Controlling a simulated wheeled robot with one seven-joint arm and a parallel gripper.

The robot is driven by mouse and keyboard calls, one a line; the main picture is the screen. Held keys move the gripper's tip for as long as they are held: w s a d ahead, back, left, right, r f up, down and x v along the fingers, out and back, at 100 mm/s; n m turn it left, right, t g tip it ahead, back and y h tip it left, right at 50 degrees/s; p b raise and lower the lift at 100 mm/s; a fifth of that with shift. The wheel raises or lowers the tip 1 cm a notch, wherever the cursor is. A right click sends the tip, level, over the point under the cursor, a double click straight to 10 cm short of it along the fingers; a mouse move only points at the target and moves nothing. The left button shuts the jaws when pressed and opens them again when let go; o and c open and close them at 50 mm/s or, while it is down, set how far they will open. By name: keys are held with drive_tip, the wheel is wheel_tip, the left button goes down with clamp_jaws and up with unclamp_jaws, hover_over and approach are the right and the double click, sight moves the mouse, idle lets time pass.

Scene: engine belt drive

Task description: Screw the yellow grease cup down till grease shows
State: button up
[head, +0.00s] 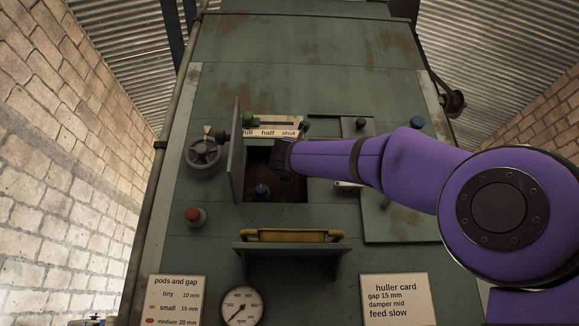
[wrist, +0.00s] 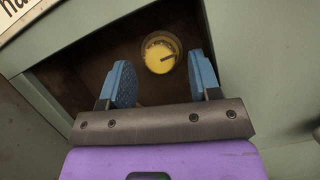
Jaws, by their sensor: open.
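The yellow grease cup (wrist: 160,53) shows in the wrist view as a round yellow cap with a dark mark on its top, inside a dark recess. My gripper (wrist: 162,79) is open, with its blue fingers spread to either side below the cup. The cup lies just beyond the fingertips, and I cannot tell whether either finger touches it. In the head view my gripper (head: 286,158) is at the upper right of the open recess (head: 290,211). The yellow cup is not visible there, likely hidden by my arm. No grease can be made out.
A hinged door (head: 236,155) stands open at the recess's left edge. A handwheel (head: 203,152), red button (head: 194,215) and lever scale (head: 272,128) are nearby. A shelf with a yellow bar (head: 290,236) juts out below.

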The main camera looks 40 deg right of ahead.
drive_tip(key=shift+w+d+r, duration=0.1)
drive_tip(key=shift+w+d, duration=0.1)
drive_tip(key=shift+w, duration=0.05)
drive_tip(key=shift+c, duration=0.2)
drive_tip(key=c, duration=0.9)
drive_tip(key=shift+m, duration=0.5)
drive_tip(key=shift+w+a+r+m+g+h, duration=0.15)
drive_tip(key=shift+m+g, duration=1.2)
drive_tip(key=shift+m, duration=2.2)
drive_tip(key=shift+a+r+m+g+h, duration=0.15)
drive_tip(key=shift+m+g, duration=1.25)
drive_tip(key=shift+m, duration=2.1)
drive_tip(key=shift+w+r+m+g+h, duration=0.15)
drive_tip(key=shift+m+g, duration=1.2)
drive_tip(key=shift+m, duration=2.2)
drive_tip(key=shift+s, duration=0.1)
